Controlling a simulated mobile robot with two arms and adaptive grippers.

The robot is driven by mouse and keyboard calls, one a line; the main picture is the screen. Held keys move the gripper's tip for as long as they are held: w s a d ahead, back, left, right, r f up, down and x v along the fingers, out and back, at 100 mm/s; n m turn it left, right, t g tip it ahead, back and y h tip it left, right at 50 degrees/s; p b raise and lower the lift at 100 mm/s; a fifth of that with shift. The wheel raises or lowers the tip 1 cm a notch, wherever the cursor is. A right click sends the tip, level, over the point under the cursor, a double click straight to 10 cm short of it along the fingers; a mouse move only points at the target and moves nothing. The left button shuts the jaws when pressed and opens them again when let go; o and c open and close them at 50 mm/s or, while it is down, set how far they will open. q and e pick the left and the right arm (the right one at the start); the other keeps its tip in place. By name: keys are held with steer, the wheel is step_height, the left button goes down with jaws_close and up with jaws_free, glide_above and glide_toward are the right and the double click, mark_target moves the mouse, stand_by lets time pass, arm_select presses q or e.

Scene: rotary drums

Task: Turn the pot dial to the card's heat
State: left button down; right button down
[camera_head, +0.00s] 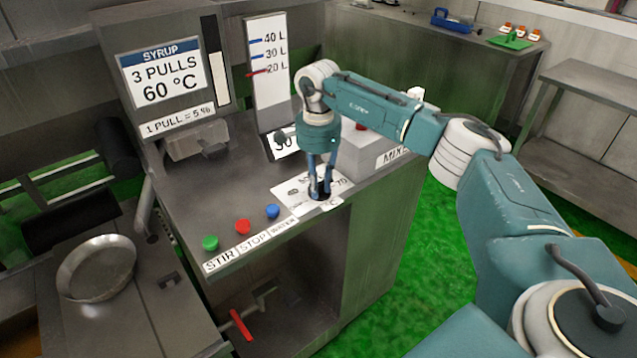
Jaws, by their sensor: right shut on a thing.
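The syrup card (165,80) on the upright panel at the back left reads "3 PULLS 60 °C". The pot dial (321,194) is a dark knob on a white scale plate (292,190) near the counter's front right edge. Parts of the scale numbers show, such as "70" at right; my gripper hides others. My right gripper (321,192) points down over the plate, shut on the dial. The pointer's direction is too small and covered to read. My left gripper is not in view.
Green, red (242,227) and blue buttons labelled STIR, STOP and WATER line the counter's front edge. A level gauge (268,65) and a partly hidden card reading "30" stand behind. A MIX box (387,152) is at right. A metal pan (97,267) sits at lower left.

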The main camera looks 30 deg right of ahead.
steer(key=shift+m, duration=0.3)
steer(key=m, duration=0.4)
steer(key=m+p, duration=0.1)
steer(key=m, duration=0.1)
steer(key=shift+w+a+r+m, duration=0.1)
steer(key=shift+w+m, duration=0.2)
steer(key=shift+w, duration=0.1)
steer(key=m, duration=0.3)
steer(key=shift+w+m+p, duration=0.15)
steer(key=shift+m+p, duration=0.15)
steer(key=shift+p, duration=0.05)
steer(key=m, duration=0.3)
steer(key=shift+w+m+p, duration=0.15)
steer(key=shift+m+p, duration=0.15)
steer(key=m, duration=0.2)
steer(key=m+p, duration=0.1)
steer(key=m, duration=0.3)
steer(key=shift+w+d+r, duration=0.1)
steer(key=shift+w+d, duration=0.1)
steer(key=shift+d, duration=0.2)
steer(key=m, duration=0.2)
steer(key=m+p, duration=0.1)
steer(key=m, duration=0.3)
steer(key=shift+w+d+p, duration=0.1)
steer(key=shift+d+p, duration=0.15)
steer(key=shift+p, duration=0.05)
steer(key=c, duration=1.6)
jaws_free()
steer(key=shift+c, duration=0.2)
steer(key=shift+o, duration=0.8)
